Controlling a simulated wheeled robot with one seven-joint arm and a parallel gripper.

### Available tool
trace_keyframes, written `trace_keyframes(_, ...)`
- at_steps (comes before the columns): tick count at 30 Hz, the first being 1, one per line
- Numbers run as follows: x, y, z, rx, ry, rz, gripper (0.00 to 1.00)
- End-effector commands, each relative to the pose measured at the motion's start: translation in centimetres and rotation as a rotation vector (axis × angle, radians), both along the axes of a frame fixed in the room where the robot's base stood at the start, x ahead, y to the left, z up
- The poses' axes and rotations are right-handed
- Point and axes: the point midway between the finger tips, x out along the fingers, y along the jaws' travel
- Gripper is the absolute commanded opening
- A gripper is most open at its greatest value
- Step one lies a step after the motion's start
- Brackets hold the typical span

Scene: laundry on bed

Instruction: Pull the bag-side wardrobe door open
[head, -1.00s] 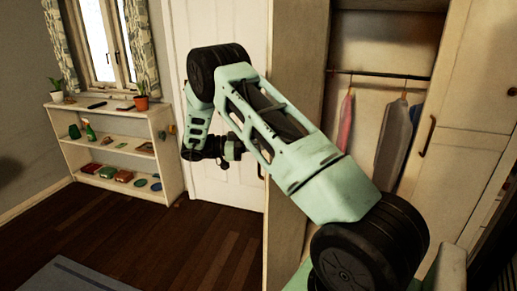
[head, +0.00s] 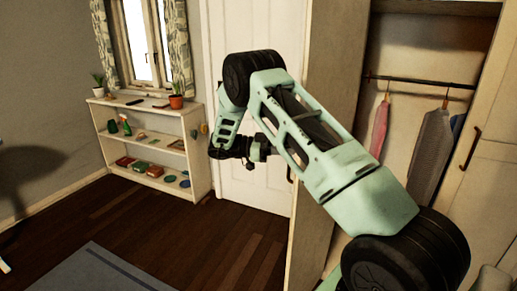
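The wardrobe stands at the right, with its interior showing a dark rail (head: 415,82) and hanging clothes. A tall pale panel (head: 338,90), which looks like a wardrobe door standing open, rises at the left of this opening. A second wardrobe door (head: 492,185) at the right edge has a dark bar handle (head: 470,148). My arm crosses in front of the opening and panel. My gripper (head: 262,148) is beyond the wrist, in front of the white room door and left of the panel. Its fingers are too small and dark to read.
A white panelled room door (head: 245,60) stands behind my wrist. A low shelf (head: 150,115) with plants and small items stands below the window at the left. A blue-grey rug (head: 95,270) lies on the dark wood floor (head: 200,235), which is otherwise clear.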

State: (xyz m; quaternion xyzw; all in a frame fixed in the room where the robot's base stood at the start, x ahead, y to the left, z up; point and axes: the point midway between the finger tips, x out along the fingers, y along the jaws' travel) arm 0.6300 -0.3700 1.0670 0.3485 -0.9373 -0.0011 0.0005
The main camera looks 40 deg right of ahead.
Motion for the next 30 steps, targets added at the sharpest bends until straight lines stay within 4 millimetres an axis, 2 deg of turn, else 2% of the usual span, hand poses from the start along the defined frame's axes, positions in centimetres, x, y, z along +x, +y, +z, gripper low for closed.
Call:
trace_keyframes(9, 5.2, 4.7, -0.3, -0.004, -0.002, 0.005, 0.25)
trace_keyframes(15, 7.7, 6.8, -0.2, -0.004, 0.000, 0.005, 0.25)
trace_keyframes(23, 9.9, 8.7, -0.1, -0.004, 0.000, 0.005, 0.25)
trace_keyframes(30, 10.7, 9.2, -0.2, -0.004, 0.003, -0.017, 0.25)
